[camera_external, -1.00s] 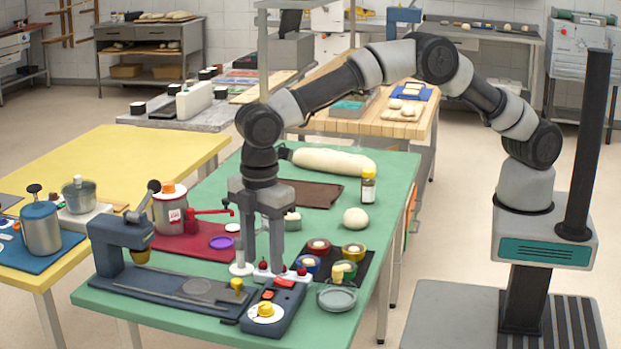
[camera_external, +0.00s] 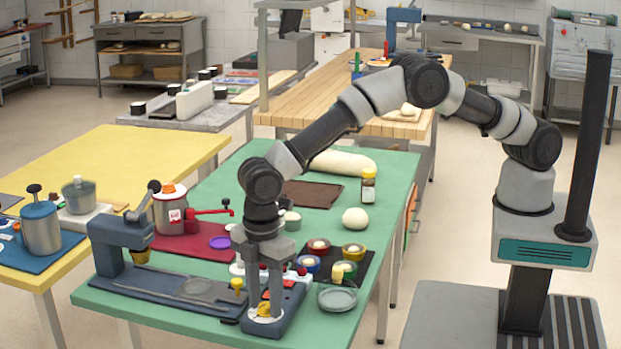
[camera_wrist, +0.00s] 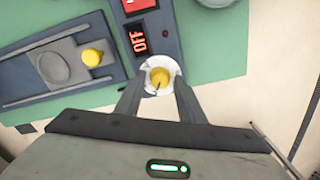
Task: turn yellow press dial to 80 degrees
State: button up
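The yellow press dial (camera_wrist: 160,77) sits on a white disc at the end of a dark control box (camera_wrist: 150,30). In the wrist view my gripper (camera_wrist: 158,88) has its two fingers apart, one on each side of the dial. Whether they touch the knob, I cannot tell. A display (camera_wrist: 139,41) on the box reads OFF in orange. A dark pointer mark shows on the knob.
The dark blue press (camera_external: 122,235) has a long base (camera_external: 160,280) left of the control box, with a small yellow knob (camera_wrist: 92,57). A glass dish (camera_external: 337,298) stands to the right, below coloured bowls on a dark mat. The box is close to the green table's front edge.

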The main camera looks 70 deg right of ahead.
jog(key=c, duration=0.7)
jog(key=shift+m, duration=0.3)
jog(key=m, duration=0.3)
jog(key=shift+b, duration=0.4)
jog(key=m, duration=0.8)
jog(key=shift+m, duration=2.3)
